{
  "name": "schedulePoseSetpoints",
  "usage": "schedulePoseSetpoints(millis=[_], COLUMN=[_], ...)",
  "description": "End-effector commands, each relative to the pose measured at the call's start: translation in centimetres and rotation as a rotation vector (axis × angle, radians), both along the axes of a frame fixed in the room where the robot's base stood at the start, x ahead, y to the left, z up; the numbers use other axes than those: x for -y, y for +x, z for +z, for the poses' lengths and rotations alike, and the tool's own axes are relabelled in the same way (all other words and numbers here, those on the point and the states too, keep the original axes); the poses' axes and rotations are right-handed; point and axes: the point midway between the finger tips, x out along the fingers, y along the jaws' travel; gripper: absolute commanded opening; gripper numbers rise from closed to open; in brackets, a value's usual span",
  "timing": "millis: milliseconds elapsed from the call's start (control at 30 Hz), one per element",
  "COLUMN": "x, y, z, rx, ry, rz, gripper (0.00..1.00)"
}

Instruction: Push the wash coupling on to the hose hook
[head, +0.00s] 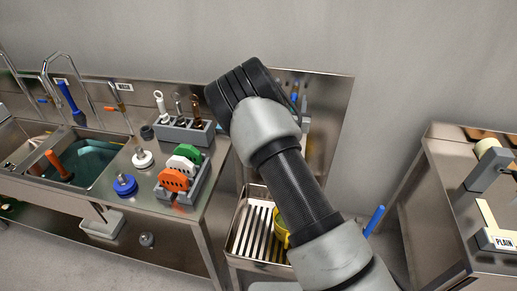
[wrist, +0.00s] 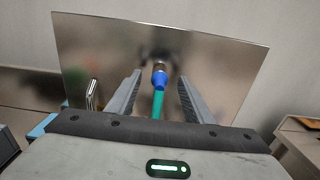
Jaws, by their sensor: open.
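In the wrist view, a blue coupling (wrist: 159,79) with a metal upper end sits on top of a green hose (wrist: 158,104), upright in front of a steel back panel (wrist: 100,50). A dark, blurred spot on the panel lies right above the coupling; I cannot make out the hose hook's shape there. My gripper (wrist: 160,77) is open, with one grey finger on each side of the coupling and visible gaps on both sides. I cannot tell whether the coupling is between the fingertips or beyond them. In the head view my arm hides the fingers and most of this spot.
A steel sink counter (head: 222,150) stands left, with a grey tool holder (head: 185,132), a rack of coloured discs (head: 173,180) and a blue knob-like piece (head: 125,186). A slatted steel tray (head: 252,232) lies below my arm. Another bench (head: 445,165) stands right, beyond bare floor.

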Motion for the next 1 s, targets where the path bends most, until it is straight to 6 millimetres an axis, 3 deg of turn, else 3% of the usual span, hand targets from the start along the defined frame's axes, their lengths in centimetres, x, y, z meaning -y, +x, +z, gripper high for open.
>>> schedulePoseSetpoints(millis=[1000], x=[-0.5], y=[-2.3], z=[0.0], rx=[0.0], ry=[0.0], rz=[0.0], gripper=[0.47])
